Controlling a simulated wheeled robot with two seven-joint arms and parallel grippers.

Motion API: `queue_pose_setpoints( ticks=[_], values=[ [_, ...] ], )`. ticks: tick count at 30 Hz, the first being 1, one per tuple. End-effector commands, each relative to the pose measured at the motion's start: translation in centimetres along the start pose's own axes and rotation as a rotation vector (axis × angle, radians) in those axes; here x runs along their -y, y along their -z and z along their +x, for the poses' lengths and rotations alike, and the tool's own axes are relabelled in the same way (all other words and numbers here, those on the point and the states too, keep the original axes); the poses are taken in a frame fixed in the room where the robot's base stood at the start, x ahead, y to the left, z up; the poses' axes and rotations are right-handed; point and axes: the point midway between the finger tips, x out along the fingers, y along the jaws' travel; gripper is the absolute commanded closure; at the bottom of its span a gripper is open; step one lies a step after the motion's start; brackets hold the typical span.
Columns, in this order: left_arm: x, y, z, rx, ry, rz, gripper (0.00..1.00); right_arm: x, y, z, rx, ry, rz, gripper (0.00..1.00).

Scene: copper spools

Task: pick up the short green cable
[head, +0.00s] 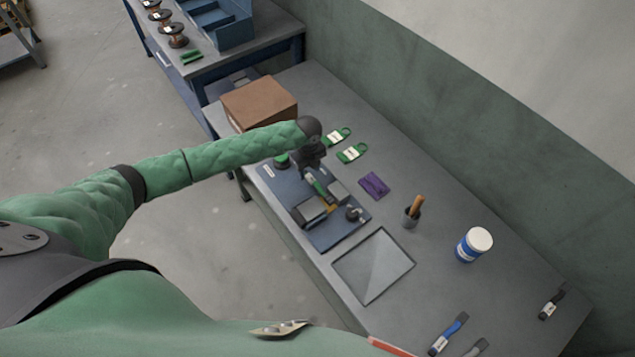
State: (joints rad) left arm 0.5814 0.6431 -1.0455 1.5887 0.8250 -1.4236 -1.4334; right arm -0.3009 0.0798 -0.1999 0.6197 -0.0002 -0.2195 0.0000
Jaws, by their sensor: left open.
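Two short green looped pieces with white labels, which look like green cables, lie on the grey table: one (338,136) just right of my left wrist, the other (352,153) a little nearer. They look alike at this size. My left gripper (310,166) points down over the far part of a dark blue fixture plate (338,232), left of both pieces and apart from them. It is open; I see nothing held in it. A narrow green part (318,187) shows on the fixture just below the gripper. My right gripper is not in view.
A brown box (258,102) stands behind my left forearm. A purple packet (374,185), a cup with a brown handle (411,213), a blue-white jar (474,245) and a flat clear tray (373,265) are on the table. Copper spools (172,36) stand on another table.

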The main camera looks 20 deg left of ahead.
Motion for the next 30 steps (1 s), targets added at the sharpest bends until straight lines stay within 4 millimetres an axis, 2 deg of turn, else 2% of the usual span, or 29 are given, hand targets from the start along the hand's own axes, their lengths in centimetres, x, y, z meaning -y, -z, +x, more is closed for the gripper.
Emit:
queue_pose_setpoints(
  ticks=[1, 6, 14, 21, 30],
  values=[
    [0.0, 0.0, 0.4, 0.000, -0.003, -0.002, 0.55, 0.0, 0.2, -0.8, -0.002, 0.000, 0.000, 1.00],
    [0.0, 0.0, 1.9, 0.000, -0.002, 0.000, 0.55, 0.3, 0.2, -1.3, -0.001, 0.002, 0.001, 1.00],
    [0.0, -0.1, 2.2, 0.000, -0.001, 0.000, 0.55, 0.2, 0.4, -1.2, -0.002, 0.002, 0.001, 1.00],
    [0.0, -0.1, 2.1, 0.000, -0.001, -0.001, 1.00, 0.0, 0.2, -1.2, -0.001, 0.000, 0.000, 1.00],
    [0.0, -0.1, 2.0, 0.001, 0.000, -0.001, 1.00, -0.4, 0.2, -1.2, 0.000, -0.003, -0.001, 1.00]
  ],
)
